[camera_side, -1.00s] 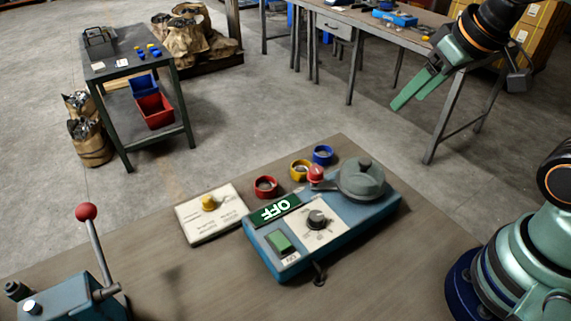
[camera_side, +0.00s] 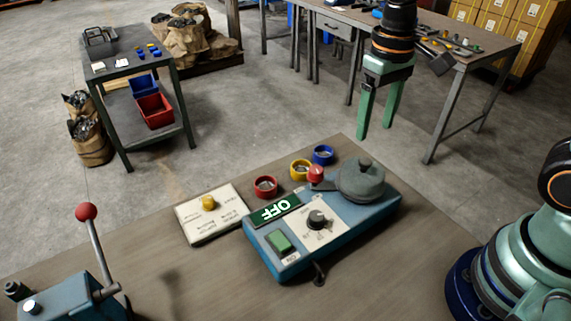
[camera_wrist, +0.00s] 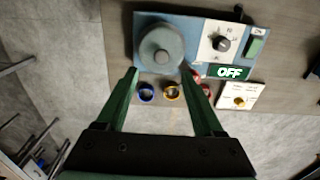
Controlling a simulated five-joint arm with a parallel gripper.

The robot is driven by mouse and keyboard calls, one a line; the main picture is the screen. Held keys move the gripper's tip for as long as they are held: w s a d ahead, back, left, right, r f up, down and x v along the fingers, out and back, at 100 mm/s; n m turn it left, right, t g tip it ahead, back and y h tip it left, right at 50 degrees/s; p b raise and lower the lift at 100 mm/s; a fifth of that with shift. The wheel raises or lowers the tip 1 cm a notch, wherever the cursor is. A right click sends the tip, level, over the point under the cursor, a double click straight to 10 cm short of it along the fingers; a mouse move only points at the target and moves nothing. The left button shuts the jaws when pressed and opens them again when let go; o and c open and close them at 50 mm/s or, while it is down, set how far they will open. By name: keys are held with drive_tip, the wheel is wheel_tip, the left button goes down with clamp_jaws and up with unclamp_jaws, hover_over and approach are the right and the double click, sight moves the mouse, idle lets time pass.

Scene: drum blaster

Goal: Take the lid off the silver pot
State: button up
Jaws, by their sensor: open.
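The silver-grey pot with its lid and knob (camera_side: 364,177) sits on the right end of the blue machine (camera_side: 290,262). In the wrist view the round lid (camera_wrist: 162,48) lies beyond my fingertips, near the middle. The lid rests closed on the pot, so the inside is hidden. A red knob (camera_side: 316,175) stands beside it. My gripper (camera_side: 375,132) is open and empty, fingers down, above and behind the pot in the side view. In the wrist view my gripper (camera_wrist: 160,72) has its fingers spread on either side of the lid's near edge, apart from it.
Blue (camera_side: 323,154), yellow (camera_side: 299,169) and red (camera_side: 265,186) cups stand behind the machine. A white panel with a yellow knob (camera_side: 208,202) lies left. A red-balled lever (camera_side: 86,212) stands at the front left. The machine has a green OFF sign (camera_side: 274,211).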

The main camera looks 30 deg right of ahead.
sight(366, 161)
wheel_tip(366, 161, down, 8)
drive_tip(key=shift+s+a+f, duration=0.1)
drive_tip(key=shift+a, duration=0.05)
clamp_jaws()
idle(0.4)
